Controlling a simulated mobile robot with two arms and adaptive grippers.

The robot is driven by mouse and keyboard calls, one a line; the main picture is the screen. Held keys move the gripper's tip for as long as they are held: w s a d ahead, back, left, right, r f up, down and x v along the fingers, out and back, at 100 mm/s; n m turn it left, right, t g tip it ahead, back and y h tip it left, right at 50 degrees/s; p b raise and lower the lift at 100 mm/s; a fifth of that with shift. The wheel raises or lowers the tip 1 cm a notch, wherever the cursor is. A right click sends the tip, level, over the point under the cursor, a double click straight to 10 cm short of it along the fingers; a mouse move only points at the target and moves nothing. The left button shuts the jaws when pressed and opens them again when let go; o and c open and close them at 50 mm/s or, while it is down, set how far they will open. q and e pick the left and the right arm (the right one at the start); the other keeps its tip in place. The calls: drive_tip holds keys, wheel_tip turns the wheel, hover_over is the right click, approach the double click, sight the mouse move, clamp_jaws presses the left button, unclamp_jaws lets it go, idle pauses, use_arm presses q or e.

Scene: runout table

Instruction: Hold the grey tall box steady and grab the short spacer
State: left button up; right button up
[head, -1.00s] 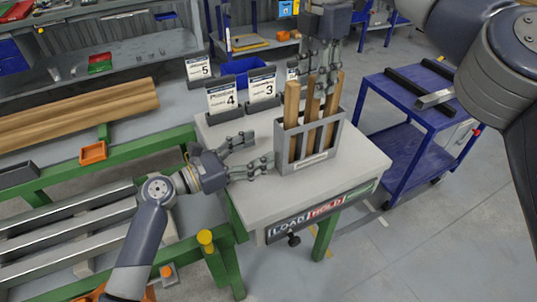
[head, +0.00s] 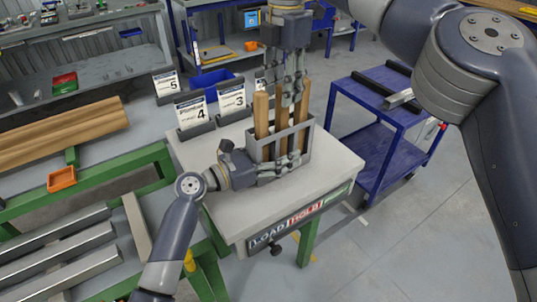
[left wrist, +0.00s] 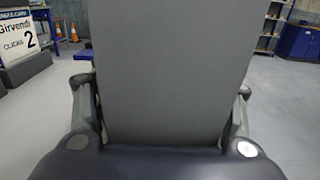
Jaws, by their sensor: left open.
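The grey tall box (head: 308,138) stands upright on the table, with several wooden spacers in its open top. My left gripper (head: 280,167) is open at the box's lower part, one finger along its front. In the left wrist view the box's plain grey face (left wrist: 170,70) fills the space between the two fingers. My right gripper (head: 291,92) points down over the box, its fingers at the middle spacer (head: 284,124). Whether they are closed on it is hidden. A left spacer (head: 261,113) and a right spacer (head: 303,104) stand beside it. Which one is short is unclear.
The grey table (head: 225,208) has free room in front of the box. Numbered cards, 4 (head: 193,110) and 3 (head: 231,97), stand behind it to the left. A blue cart (head: 345,110) stands to the right. Green racks with bars are on the left.

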use_arm(q)
drive_tip(key=shift+w+d, duration=0.1)
drive_tip(key=shift+d, duration=0.05)
drive_tip(key=shift+c, duration=0.6)
drive_tip(key=c, duration=1.1)
use_arm(e)
drive_tip(key=shift+c, duration=0.4)
